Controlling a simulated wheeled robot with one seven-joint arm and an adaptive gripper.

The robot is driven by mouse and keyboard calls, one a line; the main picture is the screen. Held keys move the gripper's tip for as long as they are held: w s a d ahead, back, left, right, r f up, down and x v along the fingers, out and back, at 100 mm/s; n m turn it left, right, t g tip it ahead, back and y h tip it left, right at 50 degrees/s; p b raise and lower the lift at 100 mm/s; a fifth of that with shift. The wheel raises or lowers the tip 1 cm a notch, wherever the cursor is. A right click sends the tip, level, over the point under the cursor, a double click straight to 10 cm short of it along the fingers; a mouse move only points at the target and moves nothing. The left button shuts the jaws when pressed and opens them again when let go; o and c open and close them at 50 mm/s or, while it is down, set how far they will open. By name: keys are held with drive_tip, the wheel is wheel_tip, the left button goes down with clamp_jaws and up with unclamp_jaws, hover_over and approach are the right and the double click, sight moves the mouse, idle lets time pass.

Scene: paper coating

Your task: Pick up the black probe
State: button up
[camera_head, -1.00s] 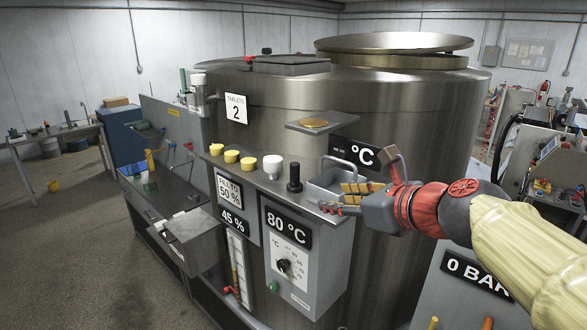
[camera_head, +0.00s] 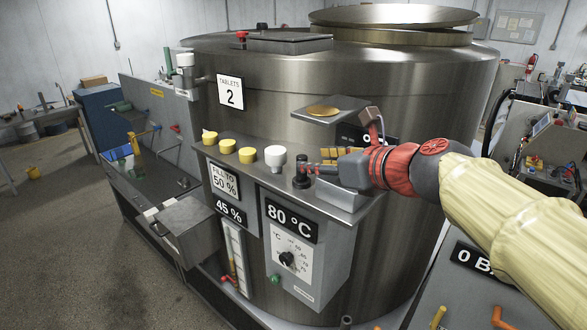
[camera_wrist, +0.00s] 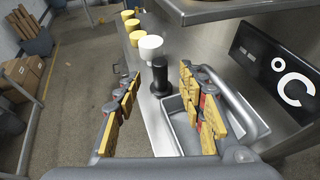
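The black probe (camera_head: 301,172) stands upright on the grey metal ledge (camera_head: 262,183) in front of the steel tank. It also shows in the wrist view (camera_wrist: 160,76). My gripper (camera_head: 312,169) is level with the ledge, reaching the probe from the right. In the wrist view, my gripper (camera_wrist: 157,84) is open, with yellow-padded fingers on either side of the probe. The probe stands between the fingertips, with visible gaps on both sides. In the head view the fingers partly overlap the probe's right side.
A white knob-like piece (camera_head: 275,158) and several yellow ones stand in a row left of the probe. A grey open tray (camera_wrist: 180,125) lies under the right finger. A small shelf (camera_head: 335,110) with a gold disc juts out above my gripper. The steel tank (camera_head: 270,95) stands behind.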

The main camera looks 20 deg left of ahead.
sight(302, 157)
drive_tip(key=shift+x, duration=3.55)
drive_tip(key=shift+s+d+r, duration=0.1)
drive_tip(key=shift+d+r, duration=0.05)
drive_tip(key=shift+c, duration=0.2)
clamp_jaws()
